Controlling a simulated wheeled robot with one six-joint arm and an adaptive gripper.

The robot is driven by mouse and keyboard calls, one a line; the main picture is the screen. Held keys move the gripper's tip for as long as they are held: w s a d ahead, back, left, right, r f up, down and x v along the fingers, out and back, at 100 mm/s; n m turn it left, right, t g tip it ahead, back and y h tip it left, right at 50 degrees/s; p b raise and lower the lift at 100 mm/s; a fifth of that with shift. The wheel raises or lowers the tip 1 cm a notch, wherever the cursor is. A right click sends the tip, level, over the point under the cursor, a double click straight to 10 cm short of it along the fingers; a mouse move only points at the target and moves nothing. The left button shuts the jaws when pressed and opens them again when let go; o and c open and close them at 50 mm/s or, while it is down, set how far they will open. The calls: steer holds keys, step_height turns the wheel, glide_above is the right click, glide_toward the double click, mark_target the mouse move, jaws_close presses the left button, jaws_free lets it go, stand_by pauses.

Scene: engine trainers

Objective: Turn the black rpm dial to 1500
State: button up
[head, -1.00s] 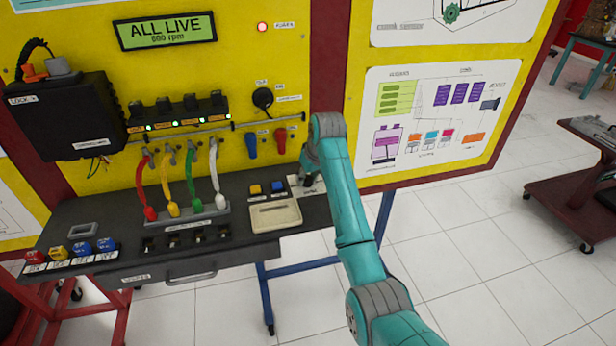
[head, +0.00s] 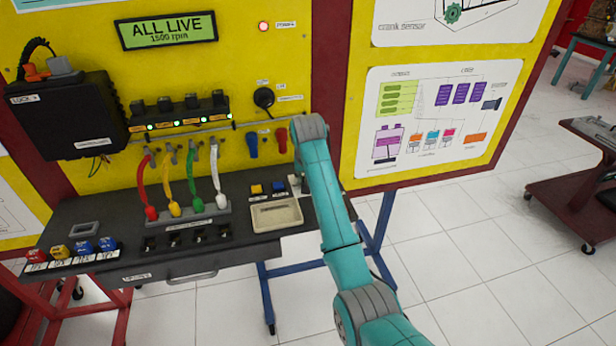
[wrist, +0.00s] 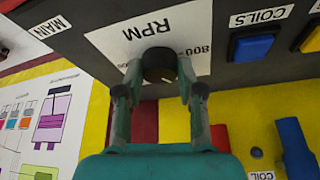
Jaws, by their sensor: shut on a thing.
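The black rpm dial (wrist: 160,64) shows in the wrist view, on a white plate (wrist: 120,35) marked RPM, with a printed 800 to its right. My gripper (wrist: 160,72) is shut on the dial, one finger on each side. In the head view my arm hides the dial and the gripper. The green display (head: 167,30) at the top of the yellow panel reads ALL LIVE, 1500 rpm.
Blue (wrist: 252,46) and yellow buttons sit beside the dial plate. In the head view a beige tray (head: 276,215) lies left of my arm. Colored cables (head: 180,182) rise farther left on the bench.

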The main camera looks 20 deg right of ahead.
steer(key=shift+f, duration=0.1)
steer(key=o, duration=1.1)
steer(key=shift+o, duration=0.2)
steer(key=v, duration=1.2)
